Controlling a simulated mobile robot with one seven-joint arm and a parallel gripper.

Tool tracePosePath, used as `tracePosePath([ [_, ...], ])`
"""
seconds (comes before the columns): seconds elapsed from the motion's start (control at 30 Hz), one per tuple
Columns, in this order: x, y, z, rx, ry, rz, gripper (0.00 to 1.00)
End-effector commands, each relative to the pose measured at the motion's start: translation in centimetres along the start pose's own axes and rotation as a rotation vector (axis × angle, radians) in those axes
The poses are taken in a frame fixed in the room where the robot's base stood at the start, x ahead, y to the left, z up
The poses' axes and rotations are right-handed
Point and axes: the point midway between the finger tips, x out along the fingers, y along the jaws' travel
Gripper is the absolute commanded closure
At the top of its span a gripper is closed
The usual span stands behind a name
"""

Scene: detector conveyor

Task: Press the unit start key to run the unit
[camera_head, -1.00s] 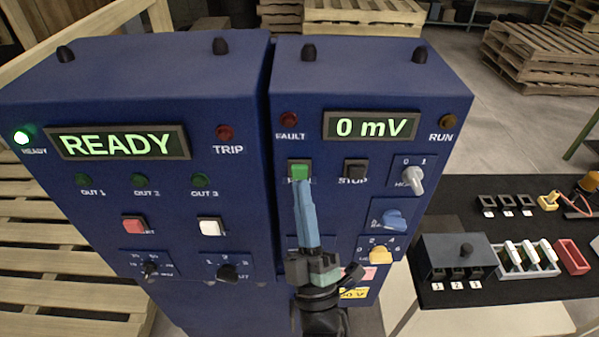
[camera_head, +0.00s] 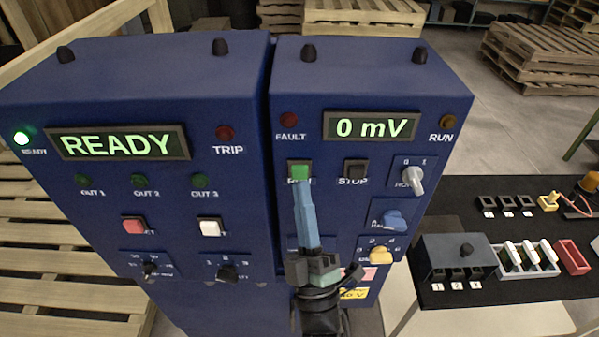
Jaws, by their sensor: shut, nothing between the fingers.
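The green start key (camera_head: 299,170) sits on the right blue cabinet (camera_head: 330,205), left of the black STOP key (camera_head: 354,170). The label under the green key is mostly hidden by my fingers. My gripper (camera_head: 301,184) is shut and empty, its blue fingers pointing up at the green key. The fingertips overlap the key's lower edge in the picture; I cannot tell whether they touch it. The right cabinet's display (camera_head: 371,126) reads 0 mV. Its RUN lamp (camera_head: 447,122) and FAULT lamp (camera_head: 289,120) look dark.
The left cabinet's display (camera_head: 119,143) reads READY, with its green lamp (camera_head: 21,138) lit. A switch (camera_head: 412,179), a blue knob (camera_head: 393,220) and a yellow knob (camera_head: 381,255) stick out right of my gripper. A black table (camera_head: 455,207) with small parts stands at right.

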Motion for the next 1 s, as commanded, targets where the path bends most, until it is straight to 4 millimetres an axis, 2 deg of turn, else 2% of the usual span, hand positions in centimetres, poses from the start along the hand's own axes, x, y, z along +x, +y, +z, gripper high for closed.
tracePosePath([
  [1.0,0.61,-0.43,0.43,0.000,0.000,0.000,1.00],
])
